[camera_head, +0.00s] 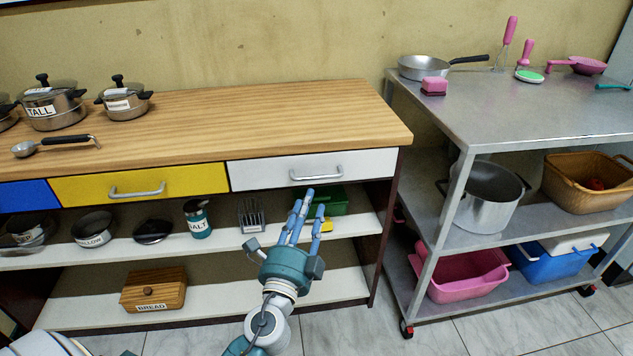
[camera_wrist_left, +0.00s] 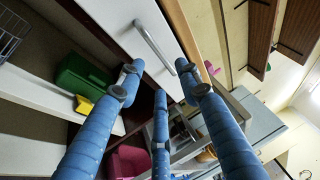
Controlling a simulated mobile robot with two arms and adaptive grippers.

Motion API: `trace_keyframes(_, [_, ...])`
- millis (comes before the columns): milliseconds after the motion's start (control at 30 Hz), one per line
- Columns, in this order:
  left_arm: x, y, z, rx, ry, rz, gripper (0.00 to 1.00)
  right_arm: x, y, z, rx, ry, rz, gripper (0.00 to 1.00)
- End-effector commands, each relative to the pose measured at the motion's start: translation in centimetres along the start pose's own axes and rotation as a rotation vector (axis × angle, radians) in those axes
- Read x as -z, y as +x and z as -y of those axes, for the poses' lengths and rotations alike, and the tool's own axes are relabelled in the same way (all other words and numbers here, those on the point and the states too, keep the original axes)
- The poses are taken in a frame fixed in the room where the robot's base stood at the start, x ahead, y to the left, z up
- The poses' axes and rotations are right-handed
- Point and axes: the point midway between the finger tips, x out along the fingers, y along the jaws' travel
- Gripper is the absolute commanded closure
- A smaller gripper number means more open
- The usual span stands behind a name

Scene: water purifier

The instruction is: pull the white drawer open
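The white drawer (camera_head: 270,174) is the right-hand drawer under the wooden counter in the head view and looks shut. Its metal bar handle (camera_head: 316,174) is on the front face. My left gripper (camera_head: 305,208) is in front of the counter, its blue fingers pointing up toward the handle. In the left wrist view, the fingers (camera_wrist_left: 160,80) are spread and empty. The white drawer front (camera_wrist_left: 120,22) and the handle (camera_wrist_left: 154,46) show beyond the fingertips, with no finger around the handle. My right gripper is not in view.
A yellow drawer (camera_head: 90,188) adjoins on the left. The wooden counter (camera_head: 260,115) juts above. Below is an open shelf with a green box (camera_head: 327,201) and a rack (camera_head: 251,215). A metal cart (camera_head: 500,110) stands to the right. The tiled floor (camera_head: 460,335) in front shows free room.

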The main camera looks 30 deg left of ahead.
Motion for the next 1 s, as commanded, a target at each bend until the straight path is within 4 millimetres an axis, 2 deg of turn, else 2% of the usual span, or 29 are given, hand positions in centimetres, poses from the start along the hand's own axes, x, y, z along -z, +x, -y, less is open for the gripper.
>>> trace_keyframes(33, [0.0, 1.4, 0.5, 0.004, 0.001, 0.000, 0.65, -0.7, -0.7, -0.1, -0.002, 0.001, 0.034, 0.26])
trace_keyframes(100, [0.0, 3.0, 0.5, 0.004, 0.000, 0.000, 0.65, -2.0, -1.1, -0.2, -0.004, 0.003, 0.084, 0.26])
trace_keyframes(333, [0.0, 6.6, 0.1, 0.001, 0.000, -0.001, 0.65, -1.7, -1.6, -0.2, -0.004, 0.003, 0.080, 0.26])
trace_keyframes(500, [0.0, 7.8, 0.0, 0.000, -0.001, -0.001, 0.65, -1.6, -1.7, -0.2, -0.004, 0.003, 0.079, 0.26])
trace_keyframes(800, [0.0, 7.9, -0.1, 0.000, -0.001, -0.001, 0.65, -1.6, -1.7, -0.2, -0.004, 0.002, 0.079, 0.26])
trace_keyframes(1000, [0.0, 7.9, -0.1, 0.000, -0.001, -0.001, 1.00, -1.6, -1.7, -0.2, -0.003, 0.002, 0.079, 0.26])
